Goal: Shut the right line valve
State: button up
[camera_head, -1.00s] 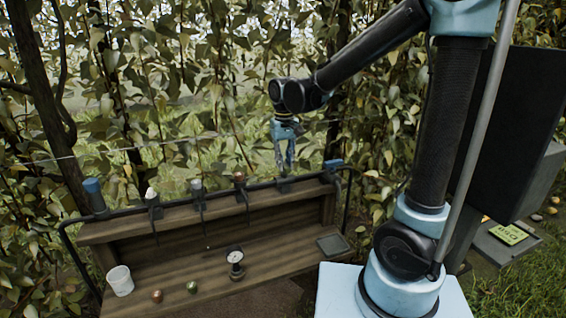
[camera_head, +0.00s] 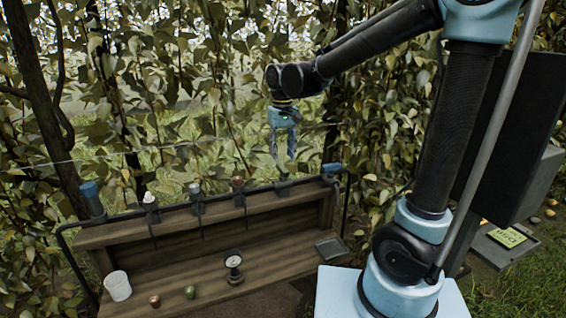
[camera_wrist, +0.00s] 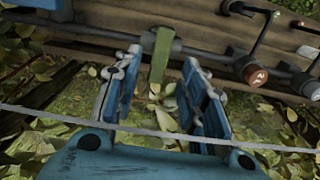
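A dark pipe (camera_head: 212,201) runs along the top of a wooden rack. A green lever (camera_wrist: 161,54), which looks like a valve handle, sits on this pipe in the wrist view. In the head view the fitting (camera_head: 283,186) below my gripper is dark and small, and its handle is hard to make out. My gripper (camera_head: 287,158) hangs above it, fingers pointing down. In the wrist view my gripper (camera_wrist: 161,58) is open, one finger on each side of the lever, with visible gaps. Whether the fingertips reach the lever's depth I cannot tell.
A brown-red knob (camera_wrist: 251,75) is on the pipe beside the lever. Blue-capped fittings stand at the pipe's left (camera_head: 91,191) and right (camera_head: 332,169) ends. A gauge (camera_head: 233,262) and white cup (camera_head: 118,286) stand on the shelf. A thin wire (camera_wrist: 70,117) crosses the wrist view.

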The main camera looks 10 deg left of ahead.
aim_at(283, 167)
notch_tip(283, 167, up, 7)
jog(key=shift+f, duration=0.15)
dwell(0.4)
jog(key=s+d+f+m, duration=0.1)
jog(key=s+d+f, duration=0.1)
jog(key=d, duration=0.8)
jog(key=s+d+f+m, duration=0.2)
jog(key=d+f, duration=0.1)
jog(key=d, duration=0.8)
jog(key=s+d+f+m+t, duration=0.2)
jog(key=s+d+f+m, duration=0.1)
jog(key=s+d+f, duration=0.8)
jog(key=d+f, duration=0.1)
jog(key=d, duration=0.2)
jog(key=shift+f, duration=0.35)
jog(key=shift+s, duration=0.1)
jog(key=shift+c, duration=0.5)
